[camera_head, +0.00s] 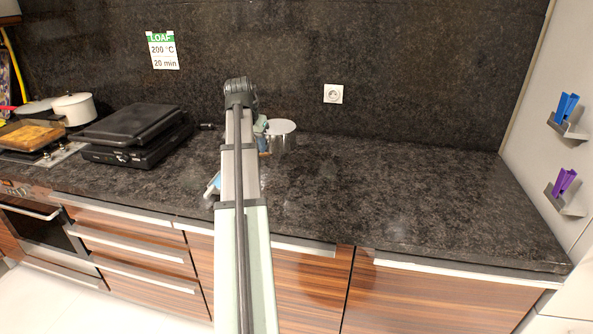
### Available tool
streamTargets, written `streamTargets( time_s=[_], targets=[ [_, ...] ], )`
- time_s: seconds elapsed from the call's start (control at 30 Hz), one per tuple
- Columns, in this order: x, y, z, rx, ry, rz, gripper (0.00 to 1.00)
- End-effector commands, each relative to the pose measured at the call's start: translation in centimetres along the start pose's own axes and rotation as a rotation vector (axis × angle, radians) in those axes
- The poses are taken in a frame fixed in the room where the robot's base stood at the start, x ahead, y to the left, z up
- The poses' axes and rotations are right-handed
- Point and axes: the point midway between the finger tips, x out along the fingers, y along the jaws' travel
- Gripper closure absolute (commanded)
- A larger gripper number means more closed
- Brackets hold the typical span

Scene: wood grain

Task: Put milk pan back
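A shiny metal cylindrical pot (284,138) with a pale top stands on the dark counter, just right of my arm. It may be the milk pan; no handle can be made out, and its left side is partly covered. My arm reaches forward over the counter from the bottom of the view. A small grey-green part of my arm's end (261,127) shows beside the pot. The fingers are hidden behind the arm, so I cannot tell whether they touch the pot. A white pot (75,108) stands at the far left by the stove.
A black closed grill (130,135) sits on the counter (400,200) left of my arm. A pan with golden food (31,138) is at the far left. A small light-blue item (213,186) shows near the front edge. Right counter is clear. Blue (566,107) and purple (563,182) clips are on the right wall.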

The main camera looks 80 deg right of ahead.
Motion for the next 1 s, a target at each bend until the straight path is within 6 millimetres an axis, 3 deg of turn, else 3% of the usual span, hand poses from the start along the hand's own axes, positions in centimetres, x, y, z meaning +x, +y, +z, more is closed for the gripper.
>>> streamTargets(
  time_s=[0.1,0.17,0.47,0.8,1.0],
  targets=[
    [0.0,2.5,-2.4,0.118,-0.003,0.039,1.0],
    [0.0,2.7,-2.5,0.165,-0.008,0.051,1.0],
    [0.6,2.9,-2.0,0.265,-0.013,0.069,1.0],
    [5.1,2.8,-0.4,0.263,-0.013,0.069,1.0],
    [6.3,2.8,-0.1,0.263,-0.012,0.068,1.0]
  ],
)
